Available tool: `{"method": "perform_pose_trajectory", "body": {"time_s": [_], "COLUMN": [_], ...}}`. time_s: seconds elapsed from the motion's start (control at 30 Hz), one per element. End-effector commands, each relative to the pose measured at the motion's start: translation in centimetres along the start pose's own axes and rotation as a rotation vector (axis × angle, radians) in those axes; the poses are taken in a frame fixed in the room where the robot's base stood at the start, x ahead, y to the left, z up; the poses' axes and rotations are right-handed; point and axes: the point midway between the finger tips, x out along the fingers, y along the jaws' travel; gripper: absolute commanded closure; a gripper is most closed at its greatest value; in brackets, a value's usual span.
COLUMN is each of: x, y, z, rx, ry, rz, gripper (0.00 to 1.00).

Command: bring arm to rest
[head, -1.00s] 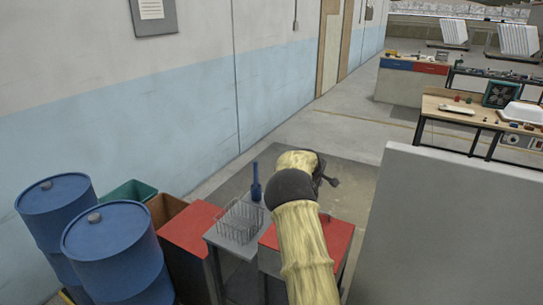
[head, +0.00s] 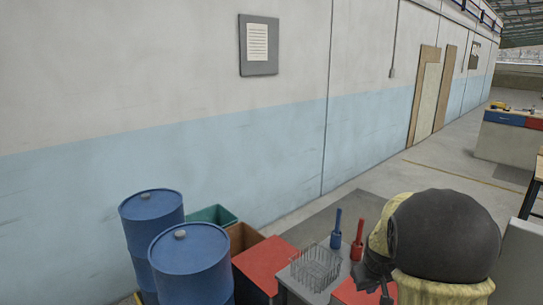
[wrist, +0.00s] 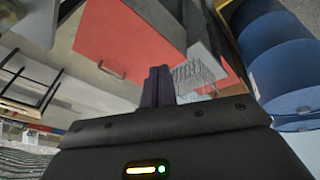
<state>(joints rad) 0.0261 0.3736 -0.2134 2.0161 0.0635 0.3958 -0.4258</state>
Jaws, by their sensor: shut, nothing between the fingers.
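My arm (head: 440,240) is folded close to the camera at the lower right of the head view, its dark rounded joint large in the picture. My gripper (wrist: 158,74) shows in the wrist view with its two dark fingers together and nothing between them. In the head view a dark part of the gripper (head: 374,272) shows below and left of the joint, partly cut off by the bottom edge. The gripper appears apart from the tables and the things on them.
A wire basket (head: 316,266) sits on a grey table between red-topped tables (head: 268,262). A blue bottle-shaped item (head: 337,229) and a red one (head: 358,240) stand behind it. Blue barrels (head: 190,265), a green bin (head: 213,215) and a brown bin (head: 243,237) are left.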

Motion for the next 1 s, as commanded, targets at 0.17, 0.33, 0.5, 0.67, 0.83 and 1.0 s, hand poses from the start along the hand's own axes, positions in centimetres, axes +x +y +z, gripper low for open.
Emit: {"method": "perform_pose_trajectory", "body": {"time_s": [0.17, 0.33, 0.5, 0.67, 0.83, 1.0], "x": [-3.1, -5.7, -6.9, -7.0, -7.0, -7.0], "y": [-5.8, -10.6, -12.9, -13.1, -13.1, -13.1], "z": [5.4, 11.6, 15.6, 16.1, 16.1, 16.1], "rx": [0.077, 0.138, 0.17, 0.176, 0.176, 0.176], "ry": [-0.028, -0.069, -0.098, -0.103, -0.103, -0.103], "rz": [-0.075, -0.122, -0.136, -0.137, -0.136, -0.136], "gripper": [1.0, 1.0, 1.0, 1.0, 1.0, 1.0]}}
